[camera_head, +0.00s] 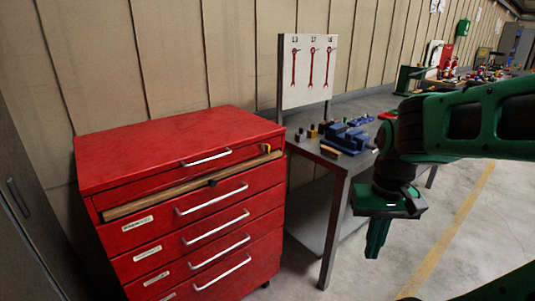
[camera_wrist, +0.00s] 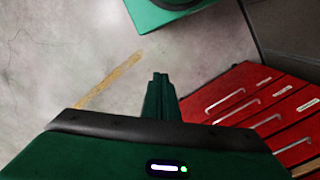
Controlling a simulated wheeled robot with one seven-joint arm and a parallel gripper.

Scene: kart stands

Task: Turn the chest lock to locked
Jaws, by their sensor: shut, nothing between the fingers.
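The red tool chest (camera_head: 180,150) stands at the left in the head view, its drawers shut. A small dark piece (camera_head: 212,183) is on the wooden strip. My gripper (camera_head: 374,254) is shut and empty, pointing down over the floor to the right of the chest, well apart from it. In the wrist view, my gripper's fingers (camera_wrist: 159,78) are together, and the chest (camera_wrist: 250,100) shows at the right.
A grey workbench (camera_head: 337,172) stands right of the chest, with a blue vise (camera_head: 346,137) and small blocks on it. A white board with red wrenches (camera_head: 308,70) rises behind. A grey cabinet (camera_head: 25,220) is at the left edge. The floor in front is clear.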

